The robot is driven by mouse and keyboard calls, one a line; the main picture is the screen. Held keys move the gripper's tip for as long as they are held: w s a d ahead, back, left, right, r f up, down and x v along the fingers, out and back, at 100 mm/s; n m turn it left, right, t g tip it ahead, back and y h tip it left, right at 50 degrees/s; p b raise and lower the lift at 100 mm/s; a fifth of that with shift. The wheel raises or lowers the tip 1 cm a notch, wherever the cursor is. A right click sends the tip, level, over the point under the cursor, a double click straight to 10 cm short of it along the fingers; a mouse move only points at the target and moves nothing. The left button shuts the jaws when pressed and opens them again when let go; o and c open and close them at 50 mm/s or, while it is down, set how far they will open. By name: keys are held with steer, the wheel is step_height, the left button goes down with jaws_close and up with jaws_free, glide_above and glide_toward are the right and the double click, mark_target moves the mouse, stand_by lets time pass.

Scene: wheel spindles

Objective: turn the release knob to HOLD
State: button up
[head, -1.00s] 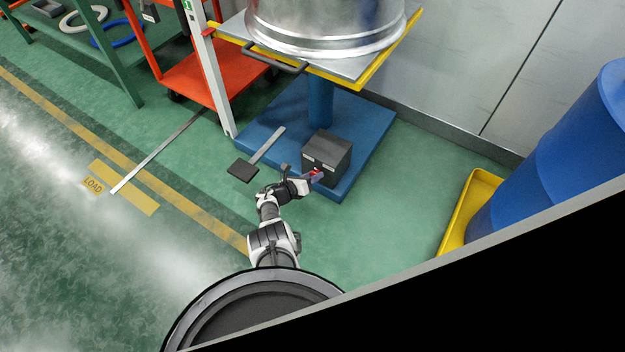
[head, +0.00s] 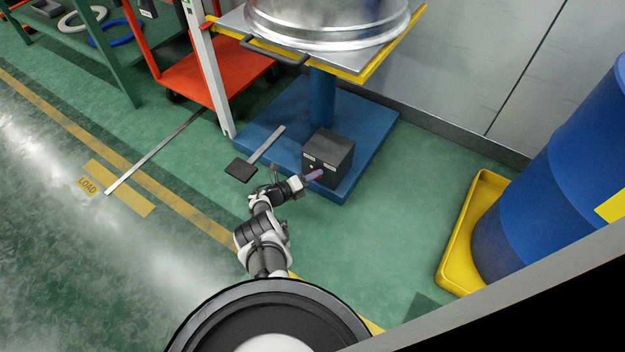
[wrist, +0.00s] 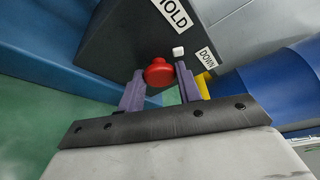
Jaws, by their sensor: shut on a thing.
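The red release knob (wrist: 158,72) is on the face of a dark grey box (wrist: 115,35) in the wrist view. My gripper (wrist: 160,88) has its two purple fingers on either side of the knob, shut on it. A white mark (wrist: 178,52) sits beside the knob, between a HOLD label (wrist: 172,10) and a DOWN label (wrist: 207,58). In the head view the box (head: 338,150) stands on the blue base, and my gripper (head: 314,175) meets its front face. The knob is mostly hidden there.
The blue base (head: 372,150) carries a post and a lift table with a yellow edge (head: 385,62) holding a metal drum. A black pedal (head: 241,169) is left of the box. A blue barrel (head: 540,190) stands in a yellow tray (head: 452,240) at right. Green floor between is clear.

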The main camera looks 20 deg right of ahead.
steer(key=shift+f+n+h+b, duration=0.15)
steer(key=shift+n+h+b, duration=0.35)
steer(key=shift+n+b, duration=0.45)
steer(key=o, duration=0.9)
steer(key=shift+o, duration=0.2)
steer(key=p+v, duration=0.4)
steer(key=v, duration=1)
steer(key=shift+w, duration=0.15)
